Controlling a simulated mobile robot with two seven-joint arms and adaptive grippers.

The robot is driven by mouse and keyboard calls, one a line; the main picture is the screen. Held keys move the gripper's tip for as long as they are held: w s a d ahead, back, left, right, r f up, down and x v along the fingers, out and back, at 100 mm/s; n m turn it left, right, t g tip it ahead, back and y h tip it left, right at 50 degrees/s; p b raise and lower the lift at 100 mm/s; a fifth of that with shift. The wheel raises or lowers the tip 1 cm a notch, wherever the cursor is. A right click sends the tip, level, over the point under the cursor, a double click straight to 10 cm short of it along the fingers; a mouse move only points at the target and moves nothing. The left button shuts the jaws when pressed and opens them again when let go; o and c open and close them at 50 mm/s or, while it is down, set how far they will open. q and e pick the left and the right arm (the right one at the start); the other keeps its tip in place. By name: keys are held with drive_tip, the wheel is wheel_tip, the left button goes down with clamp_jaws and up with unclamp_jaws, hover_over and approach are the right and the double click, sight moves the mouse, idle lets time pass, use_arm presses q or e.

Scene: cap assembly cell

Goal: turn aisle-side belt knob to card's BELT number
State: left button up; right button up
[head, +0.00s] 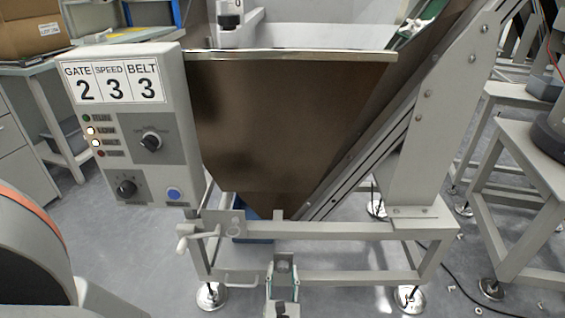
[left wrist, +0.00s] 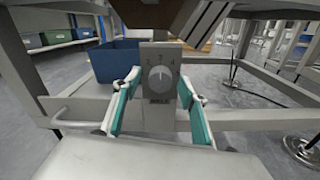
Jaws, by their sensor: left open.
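The card (head: 115,83) on the grey control panel reads GATE 2, SPEED 3, BELT 3. In the left wrist view a round grey knob (left wrist: 160,77) sits on an upright grey plate (left wrist: 158,118). Small numbers ring the knob and a label is below it, both too blurred to read surely. A pale pointer mark on the knob points roughly upward. My left gripper (left wrist: 160,88) is open, its teal-lined fingers on either side of the plate and knob, with no clear contact. In the head view the left gripper (head: 283,268) is low at the frame's front, and the knob's face cannot be made out.
The control panel (head: 180,100) carries two black knobs, small lamps and a blue button. A brown hopper (head: 285,130) stands above the frame's front rail (head: 340,231). A crank handle (head: 195,236) juts out left of the gripper. A blue bin (left wrist: 113,62) sits behind the plate.

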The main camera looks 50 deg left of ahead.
use_arm(q)
drive_tip(key=shift+r, duration=4.85)
